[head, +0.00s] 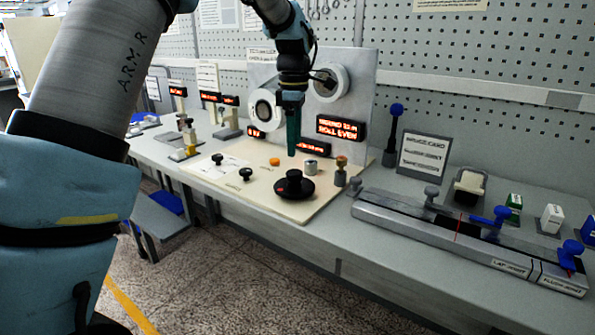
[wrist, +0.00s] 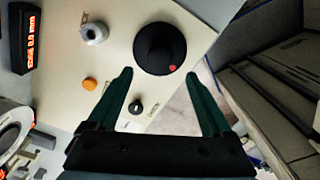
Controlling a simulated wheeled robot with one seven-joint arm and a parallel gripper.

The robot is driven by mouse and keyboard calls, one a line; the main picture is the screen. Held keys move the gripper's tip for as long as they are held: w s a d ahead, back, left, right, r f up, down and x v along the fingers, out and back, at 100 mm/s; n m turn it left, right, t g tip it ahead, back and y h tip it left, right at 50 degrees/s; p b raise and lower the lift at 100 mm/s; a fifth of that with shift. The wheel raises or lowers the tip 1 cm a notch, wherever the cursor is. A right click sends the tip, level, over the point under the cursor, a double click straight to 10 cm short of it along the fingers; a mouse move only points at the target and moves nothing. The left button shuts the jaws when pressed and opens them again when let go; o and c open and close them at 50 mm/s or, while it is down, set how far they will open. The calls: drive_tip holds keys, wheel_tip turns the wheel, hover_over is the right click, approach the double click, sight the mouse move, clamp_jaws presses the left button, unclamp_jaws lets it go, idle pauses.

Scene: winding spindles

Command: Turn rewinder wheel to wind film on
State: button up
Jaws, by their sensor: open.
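A black round wheel (head: 294,186) with a raised hub and a red mark lies flat on the pale board of the winding station. In the wrist view the wheel (wrist: 159,48) is just beyond my fingertips. My gripper (head: 292,152) is above the board, behind and higher than the wheel in the head view. In the wrist view the two green fingers of my gripper (wrist: 158,78) are spread, with nothing between them. White reels (head: 330,83) stand on the upright panel behind. Red displays (head: 340,128) there read roughly "wound 22 m" and "roll even".
An orange button (head: 274,161), black knobs (head: 246,174) and a metal cylinder (head: 310,166) stand near the wheel. A long grey rail (head: 420,225) with blue-handled parts lies to the right. A blue-topped lever (head: 393,130) stands behind it.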

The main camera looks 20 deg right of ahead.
sight(294, 172)
wheel_tip(294, 172, down, 8)
drive_tip(key=shift+r+p, duration=0.1)
drive_tip(key=shift+p, duration=0.4)
clamp_jaws()
idle(0.5)
